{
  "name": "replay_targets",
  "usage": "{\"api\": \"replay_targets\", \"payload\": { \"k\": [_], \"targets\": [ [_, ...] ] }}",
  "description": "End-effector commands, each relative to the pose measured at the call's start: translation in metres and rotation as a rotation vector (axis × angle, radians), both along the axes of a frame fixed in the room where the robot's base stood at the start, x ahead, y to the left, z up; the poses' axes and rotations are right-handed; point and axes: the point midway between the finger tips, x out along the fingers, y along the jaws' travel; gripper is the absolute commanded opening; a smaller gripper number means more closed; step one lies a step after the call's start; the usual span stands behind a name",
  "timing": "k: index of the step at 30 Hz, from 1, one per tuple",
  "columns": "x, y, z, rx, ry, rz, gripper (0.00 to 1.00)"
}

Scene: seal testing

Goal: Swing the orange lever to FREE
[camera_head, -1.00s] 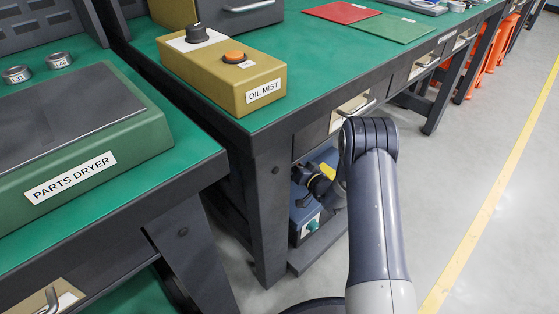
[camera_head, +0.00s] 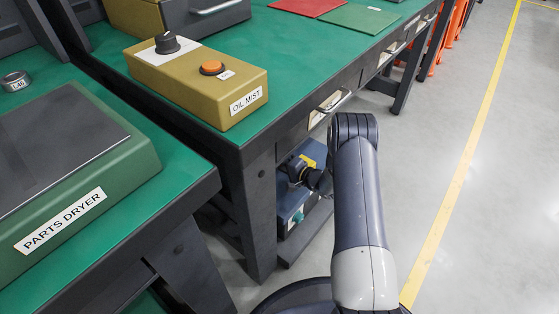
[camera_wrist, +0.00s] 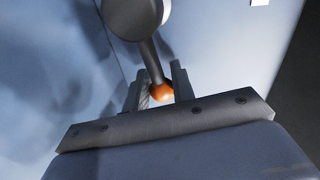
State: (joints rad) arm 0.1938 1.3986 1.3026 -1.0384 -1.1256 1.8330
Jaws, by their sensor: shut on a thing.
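The orange lever is a dark stem (camera_wrist: 152,62) with an orange ball knob (camera_wrist: 162,92) at its end, in the wrist view. The stem comes from a round grey hub (camera_wrist: 134,14) on a pale blue face. My gripper (camera_wrist: 160,83) has one finger on each side of the knob and is shut on it. In the head view, a blue unit (camera_head: 293,205) stands low under the green bench, with a yellow patch (camera_head: 308,161) and a teal knob (camera_head: 298,216). My forearm hides part of it, and the lever cannot be made out there. No FREE marking is readable.
The bench (camera_head: 300,60) overhangs the blue unit, with a dark leg (camera_head: 258,225) left of it. A drawer handle (camera_head: 333,101) juts out above. The oil mist box (camera_head: 205,85) and parts dryer (camera_head: 95,185) stand on benches. Grey floor (camera_head: 480,230) is open to the right.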

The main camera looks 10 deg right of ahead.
Motion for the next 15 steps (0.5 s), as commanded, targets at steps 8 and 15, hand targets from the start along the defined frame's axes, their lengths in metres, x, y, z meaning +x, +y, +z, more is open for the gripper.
{"api": "replay_targets", "payload": {
  "k": [8,15],
  "targets": [
    [-0.0017,0.0014,-0.0087,0.077,0.074,0.001,0.0],
    [-0.002,0.0018,-0.0103,0.099,0.094,0.001,0.0]
  ]
}}
